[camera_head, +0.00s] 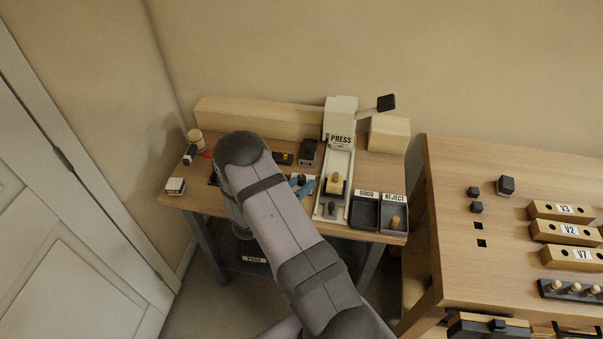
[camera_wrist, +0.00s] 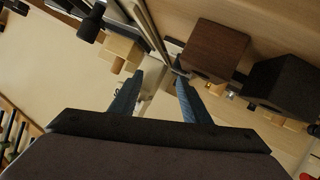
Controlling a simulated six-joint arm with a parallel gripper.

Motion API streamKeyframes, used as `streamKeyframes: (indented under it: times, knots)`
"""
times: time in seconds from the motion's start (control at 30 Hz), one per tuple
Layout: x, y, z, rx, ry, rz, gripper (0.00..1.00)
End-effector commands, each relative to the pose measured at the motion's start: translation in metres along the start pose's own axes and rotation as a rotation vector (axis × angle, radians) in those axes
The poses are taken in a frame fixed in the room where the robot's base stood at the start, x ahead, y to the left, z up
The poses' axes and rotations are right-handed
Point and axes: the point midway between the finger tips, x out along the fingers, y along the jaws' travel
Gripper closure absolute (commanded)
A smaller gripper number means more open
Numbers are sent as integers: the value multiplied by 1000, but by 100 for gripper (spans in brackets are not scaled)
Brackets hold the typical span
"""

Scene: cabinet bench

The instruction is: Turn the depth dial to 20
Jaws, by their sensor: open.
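The white press (camera_head: 341,122), labelled PRESS, stands at the back of the left bench with its black-tipped lever out to the right. A light wooden piece (camera_head: 336,184) sits on its base, with a small dark knob-like part (camera_head: 331,208) in front. I cannot tell which part is the depth dial, and no dial number is readable. My gripper (camera_head: 303,185) is just left of the press base, its blue fingers apart. In the wrist view my gripper (camera_wrist: 160,76) is open and nothing clear shows held between the fingertips. My arm hides part of the bench.
The GOOD bin (camera_head: 364,213) and REJECT bin (camera_head: 395,214) stand right of the press; a wooden peg is in REJECT. A dark block (camera_head: 307,152) stands behind my gripper. A second bench (camera_head: 460,165) with labelled wooden blocks is at the right.

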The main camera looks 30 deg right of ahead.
Motion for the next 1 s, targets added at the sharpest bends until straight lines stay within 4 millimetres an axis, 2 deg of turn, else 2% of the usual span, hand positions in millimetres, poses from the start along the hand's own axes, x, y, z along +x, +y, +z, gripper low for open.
streamKeyframes:
  times: [0.1, 0.2, 0.37, 0.57, 0.77, 1.0]
  knots:
    - [-4, -19, 5, 103, -3, -98, 57]
    - [-4, -26, 5, 196, -12, -125, 57]
    - [-4, -26, 6, 284, -23, -125, 57]
    - [-3, -26, 5, 303, -23, -123, 57]
    - [9, -28, 4, 302, -24, -122, 57]
    - [39, -30, 4, 302, -24, -120, 57]
